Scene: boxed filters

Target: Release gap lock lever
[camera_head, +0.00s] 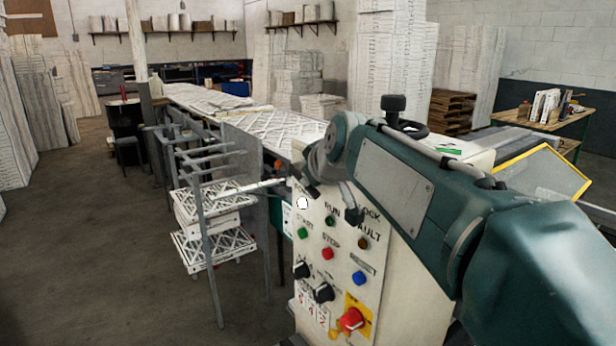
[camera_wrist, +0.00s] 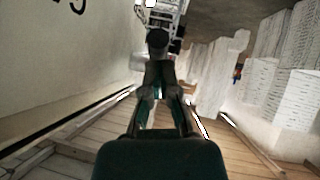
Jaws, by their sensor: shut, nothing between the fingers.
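In the wrist view my gripper (camera_wrist: 157,72) points up the picture, its fingers drawn together with nothing seen between them. A round black knob (camera_wrist: 157,40) lies just beyond the fingertips; it may be the lever's end, but I cannot tell whether the fingers touch it. In the head view my teal arm crosses in front of a pale control panel (camera_head: 345,275) and hides part of it. I cannot clearly make out the gap lock lever there. Panel lettering reads RUN, LOCK, FAULT, START and STOP.
The panel carries coloured buttons, black selectors and a red emergency stop (camera_head: 350,320) on yellow. A conveyor (camera_head: 225,103) with white lattice filter frames runs back to the left. A rack (camera_head: 207,240) holding frames stands left of the panel. The floor (camera_head: 90,230) at left is clear.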

